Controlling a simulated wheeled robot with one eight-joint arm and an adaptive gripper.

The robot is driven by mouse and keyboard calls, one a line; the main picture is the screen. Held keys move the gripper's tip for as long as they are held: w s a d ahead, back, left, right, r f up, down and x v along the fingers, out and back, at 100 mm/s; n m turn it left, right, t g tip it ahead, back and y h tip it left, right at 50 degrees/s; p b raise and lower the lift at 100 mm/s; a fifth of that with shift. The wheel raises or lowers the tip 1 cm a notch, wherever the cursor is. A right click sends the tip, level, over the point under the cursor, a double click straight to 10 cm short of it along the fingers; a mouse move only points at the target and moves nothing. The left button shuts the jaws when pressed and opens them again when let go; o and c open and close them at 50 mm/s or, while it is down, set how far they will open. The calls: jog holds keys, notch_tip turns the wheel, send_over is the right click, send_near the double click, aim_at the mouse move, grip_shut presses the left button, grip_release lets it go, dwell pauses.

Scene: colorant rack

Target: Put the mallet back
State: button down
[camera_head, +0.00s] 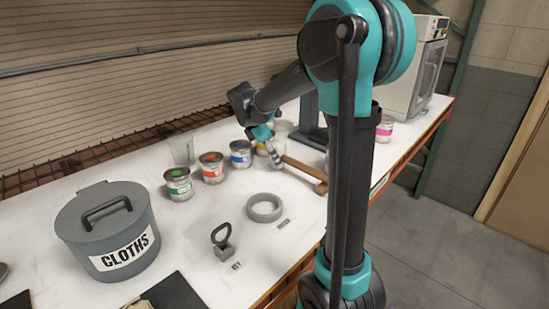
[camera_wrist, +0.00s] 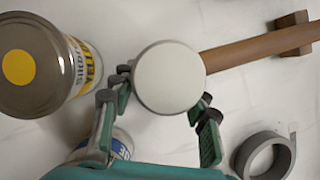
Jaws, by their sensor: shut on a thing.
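The mallet has a brown wooden handle (camera_head: 304,169) and a pale round head (camera_wrist: 168,78). In the wrist view my gripper (camera_wrist: 163,98) has a finger on each side of the head and is shut on it. In the head view my gripper (camera_head: 272,152) is low over the white table, beside the yellow can, and hides most of the mallet head.
The yellow can (camera_wrist: 30,72) stands close left of the mallet head. Blue (camera_head: 240,153), red (camera_head: 211,167) and green (camera_head: 178,183) cans stand in a row. A grey ring (camera_head: 264,208), a weight with a loop handle (camera_head: 222,243) and a CLOTHS bin (camera_head: 107,226) are nearer.

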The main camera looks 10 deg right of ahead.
jog(key=c, duration=0.8)
grip_release()
jog(key=shift+f, duration=0.1)
jog(key=v, duration=1.2)
